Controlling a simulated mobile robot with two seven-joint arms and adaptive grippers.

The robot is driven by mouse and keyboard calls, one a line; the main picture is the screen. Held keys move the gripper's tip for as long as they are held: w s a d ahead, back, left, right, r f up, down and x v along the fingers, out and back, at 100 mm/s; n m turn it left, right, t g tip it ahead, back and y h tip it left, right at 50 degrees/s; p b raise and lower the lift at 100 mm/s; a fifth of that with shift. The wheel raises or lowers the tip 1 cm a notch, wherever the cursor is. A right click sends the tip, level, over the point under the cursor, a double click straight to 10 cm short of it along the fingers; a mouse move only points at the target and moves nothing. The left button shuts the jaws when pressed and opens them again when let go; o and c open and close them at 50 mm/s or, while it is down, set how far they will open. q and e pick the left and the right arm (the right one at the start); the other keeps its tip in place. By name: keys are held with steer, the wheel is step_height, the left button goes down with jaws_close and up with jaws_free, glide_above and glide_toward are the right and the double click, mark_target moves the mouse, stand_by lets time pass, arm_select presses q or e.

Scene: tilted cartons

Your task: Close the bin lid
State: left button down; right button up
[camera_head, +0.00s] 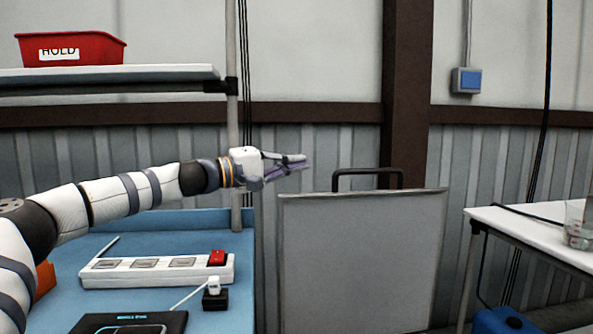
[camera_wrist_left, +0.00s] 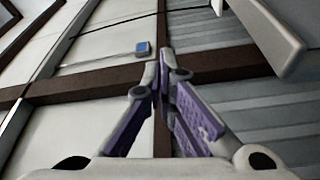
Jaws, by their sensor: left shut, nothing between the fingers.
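The bin lid (camera_head: 362,260) is a grey panel with a dark frame, standing upright and raised, in the middle of the head view. A black handle (camera_head: 368,173) sits on its top edge. The bin body is below the frame and hidden. My left gripper (camera_head: 304,161) is shut and empty, with purple finger pads. It appears just above the lid's upper left corner, left of the handle, with no clear contact. Its closed fingers also show in the left wrist view (camera_wrist_left: 159,75). My right gripper is not in view.
A blue bench (camera_head: 180,222) at left carries a power strip (camera_head: 157,270). A shelf (camera_head: 110,75) above holds a red tray (camera_head: 70,48). A pole (camera_head: 237,200) stands beside my left gripper. A white table (camera_head: 535,232) holding a glass is at right.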

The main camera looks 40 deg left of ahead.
arm_select(q)
steer(key=f+b+x, duration=0.1)
steer(key=x, duration=0.6)
steer(key=s+d, duration=0.1)
steer(key=s+d+p, duration=0.1)
steer(key=shift+s+d+f, duration=0.2)
steer(key=shift+s+d, duration=0.05)
steer(key=shift+d, duration=0.1)
